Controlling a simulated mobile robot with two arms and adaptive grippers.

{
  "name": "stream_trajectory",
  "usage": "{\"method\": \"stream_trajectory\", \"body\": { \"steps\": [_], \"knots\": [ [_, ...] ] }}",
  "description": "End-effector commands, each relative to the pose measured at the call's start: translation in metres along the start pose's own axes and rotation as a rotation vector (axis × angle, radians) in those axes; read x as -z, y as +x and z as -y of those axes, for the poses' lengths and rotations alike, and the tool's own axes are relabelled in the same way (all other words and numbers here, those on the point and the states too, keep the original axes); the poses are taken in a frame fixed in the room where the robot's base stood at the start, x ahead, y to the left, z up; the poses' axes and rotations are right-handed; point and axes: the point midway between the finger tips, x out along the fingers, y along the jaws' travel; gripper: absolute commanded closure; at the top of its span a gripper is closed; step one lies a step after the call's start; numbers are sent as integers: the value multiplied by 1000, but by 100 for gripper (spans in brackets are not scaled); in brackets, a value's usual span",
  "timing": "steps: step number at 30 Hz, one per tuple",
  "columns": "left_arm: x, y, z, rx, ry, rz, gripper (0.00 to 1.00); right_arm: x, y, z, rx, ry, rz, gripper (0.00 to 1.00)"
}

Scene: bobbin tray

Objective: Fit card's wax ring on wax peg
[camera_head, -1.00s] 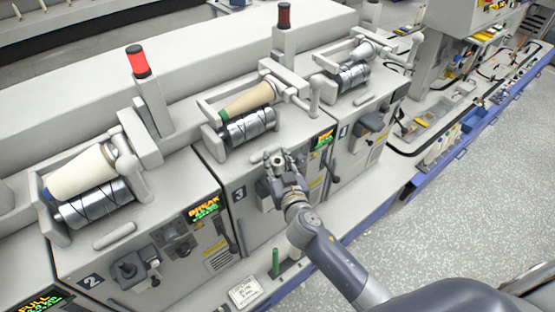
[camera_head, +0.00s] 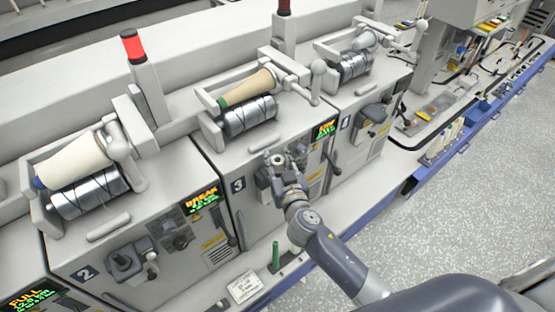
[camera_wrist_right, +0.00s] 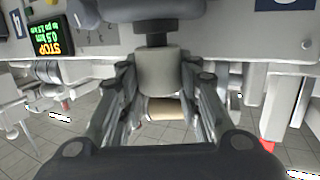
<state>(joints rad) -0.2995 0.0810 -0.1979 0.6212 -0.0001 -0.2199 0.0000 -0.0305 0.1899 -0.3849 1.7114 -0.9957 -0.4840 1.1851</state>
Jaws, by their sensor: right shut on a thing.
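My right gripper (camera_head: 277,168) is at the front of unit 3, beside its number plate. It is shut on a pale ring (camera_wrist_right: 158,72), which shows between the fingers in the right wrist view. A dark peg-like shaft (camera_wrist_right: 154,40) meets the ring's far end there; I cannot tell whether the ring is around it or only against it. A white card (camera_head: 243,287) with small, unreadable print lies on the front ledge. A green upright post (camera_head: 275,255) stands beside it. My left gripper is not in view.
Unit 3 has a tan yarn cone (camera_head: 247,88) over a metal drum (camera_head: 248,117). Unit 2 (camera_head: 100,245) is to the left, with a white cone (camera_head: 75,162). A blue-edged bench (camera_head: 440,155) runs along the right. The floor (camera_head: 450,220) is clear.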

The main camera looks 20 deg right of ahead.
Motion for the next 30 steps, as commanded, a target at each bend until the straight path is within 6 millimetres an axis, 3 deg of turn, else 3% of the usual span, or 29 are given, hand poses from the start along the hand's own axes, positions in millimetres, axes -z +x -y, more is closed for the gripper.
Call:
{"method": "stream_trajectory", "body": {
  "steps": [30],
  "knots": [
    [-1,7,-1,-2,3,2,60,0,0,0,0,1,0,86]
  ]
}}
